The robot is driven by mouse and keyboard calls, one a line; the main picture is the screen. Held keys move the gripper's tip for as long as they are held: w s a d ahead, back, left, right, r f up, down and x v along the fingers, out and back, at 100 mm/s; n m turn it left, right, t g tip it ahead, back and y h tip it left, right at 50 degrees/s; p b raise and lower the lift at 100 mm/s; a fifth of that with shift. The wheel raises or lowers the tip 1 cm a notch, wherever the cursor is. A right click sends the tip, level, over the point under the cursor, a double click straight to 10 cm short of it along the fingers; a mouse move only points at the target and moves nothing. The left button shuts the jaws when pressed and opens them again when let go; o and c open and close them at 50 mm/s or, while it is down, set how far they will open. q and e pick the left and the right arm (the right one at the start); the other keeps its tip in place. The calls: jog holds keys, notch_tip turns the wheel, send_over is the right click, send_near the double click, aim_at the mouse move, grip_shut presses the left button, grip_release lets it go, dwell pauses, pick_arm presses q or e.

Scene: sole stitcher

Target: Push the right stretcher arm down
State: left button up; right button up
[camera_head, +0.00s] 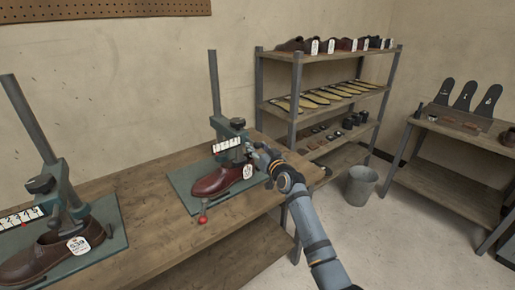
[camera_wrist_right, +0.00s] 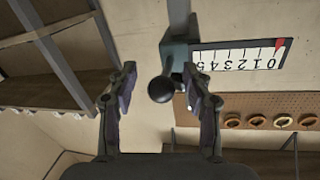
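The right stretcher stands on a green base plate (camera_head: 181,186) on the bench, with a tall grey upright bar (camera_head: 214,82), a green-grey head and a white numbered scale (camera_head: 227,145). A brown-red shoe (camera_head: 218,182) with a white tag sits under the head. A red ball knob (camera_head: 203,218) is at the plate's front. My right gripper (camera_head: 262,158) is at the head's right side. In the right wrist view the gripper (camera_wrist_right: 161,78) is open, its fingers either side of a dark round knob (camera_wrist_right: 161,89); contact cannot be told. The scale (camera_wrist_right: 240,56) appears upside down there. My left gripper is not in view.
A second stretcher with a brown shoe (camera_head: 48,256) stands at the left of the wooden bench (camera_head: 148,205). A shelf rack (camera_head: 292,95) with shoes and soles is behind my right arm. A grey bucket (camera_head: 361,186) and another table (camera_head: 455,185) are to the right.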

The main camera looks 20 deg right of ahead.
jog(key=shift+r, duration=0.1)
jog(key=shift+s, duration=0.2)
jog(key=s+d, duration=0.1)
jog(key=s, duration=1)
jog(key=shift+s+d, duration=0.3)
jog(key=shift+d, duration=0.1)
